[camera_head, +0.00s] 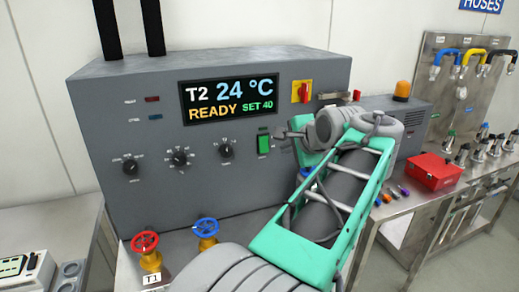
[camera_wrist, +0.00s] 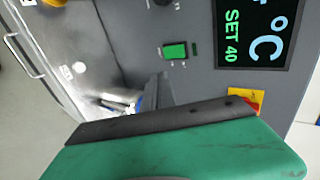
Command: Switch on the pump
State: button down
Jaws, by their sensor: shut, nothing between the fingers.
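A grey control unit (camera_head: 225,190) fills the middle of the head view. A green rocker switch (camera_head: 263,144) sits on its front panel, right of the knobs. It also shows in the wrist view (camera_wrist: 175,51), above the finger. Its label is too small to read, so I cannot tell whether it is the pump's. My gripper (camera_head: 280,135) is shut and empty, its tips just right of the green switch in the head view. In the wrist view the dark gripper tip (camera_wrist: 157,90) points towards the panel; I cannot tell whether it touches.
The display (camera_head: 232,97) reads "T2 24 °C READY SET 40". A red-and-yellow rotary switch (camera_head: 301,91) is above my gripper. Red (camera_head: 145,242) and blue (camera_head: 206,228) valve wheels stand in front. A red box (camera_head: 433,172) is on the right bench.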

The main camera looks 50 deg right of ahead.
jog(key=shift+w, duration=0.15)
jog(key=p, duration=0.1)
send_near(265, 150)
notch_tip(265, 150, down, 2)
jog(key=w+d, duration=0.1)
jog(key=w+f+p, duration=0.1)
jog(key=w, duration=0.1)
jog(key=w+d, duration=0.1)
jog(key=shift+w+d+f+p, duration=0.2)
jog(key=shift+d+f+p, duration=0.1)
jog(key=shift+p, duration=0.05)
